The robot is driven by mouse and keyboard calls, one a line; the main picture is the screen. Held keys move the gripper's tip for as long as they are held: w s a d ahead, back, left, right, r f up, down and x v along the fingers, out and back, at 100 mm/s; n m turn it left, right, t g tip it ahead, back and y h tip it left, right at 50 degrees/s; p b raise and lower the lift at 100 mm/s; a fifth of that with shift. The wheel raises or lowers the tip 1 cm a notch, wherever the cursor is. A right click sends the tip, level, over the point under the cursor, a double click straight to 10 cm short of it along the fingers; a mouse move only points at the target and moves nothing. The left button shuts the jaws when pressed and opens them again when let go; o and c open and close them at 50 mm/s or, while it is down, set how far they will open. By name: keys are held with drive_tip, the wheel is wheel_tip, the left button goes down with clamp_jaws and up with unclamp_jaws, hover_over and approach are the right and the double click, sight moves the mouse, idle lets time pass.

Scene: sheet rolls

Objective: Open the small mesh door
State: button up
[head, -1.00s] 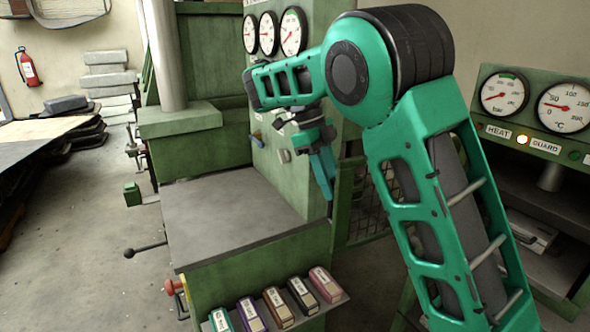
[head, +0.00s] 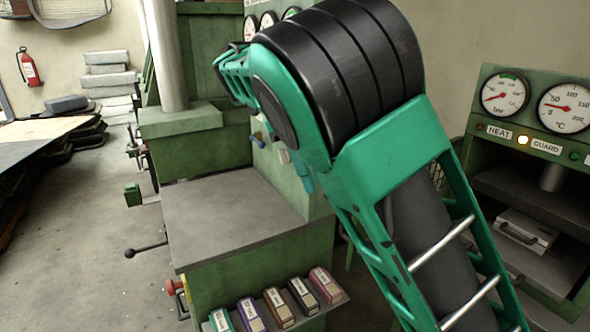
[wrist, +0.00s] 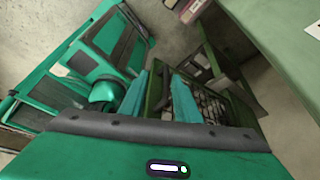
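The small mesh door (wrist: 212,103) shows in the wrist view as dark wire mesh in a green frame, just beyond my fingers. In the head view my arm covers nearly all of it; a sliver of mesh (head: 438,181) shows right of the arm. My gripper (wrist: 158,74) has its two teal fingers apart, with part of the green frame visible between them. I cannot tell whether the fingers touch the frame, or whether the door stands ajar.
A green machine with a bare grey table (head: 235,210) stands left of my arm. Labelled boxes (head: 278,308) sit on a shelf at its front. A gauge cabinet (head: 530,120) stands at the right. Floor (head: 90,240) is clear at the left.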

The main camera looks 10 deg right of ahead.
drive_tip(key=shift+s+a+r, duration=0.4)
drive_tip(key=shift+a+r, duration=0.1)
drive_tip(key=shift+a, duration=0.2)
drive_tip(key=shift+s+a+r, duration=0.45)
drive_tip(key=shift+a, duration=0.2)
drive_tip(key=shift+s+a+r, duration=0.4)
drive_tip(key=shift+a+r, duration=0.1)
drive_tip(key=shift+a, duration=0.2)
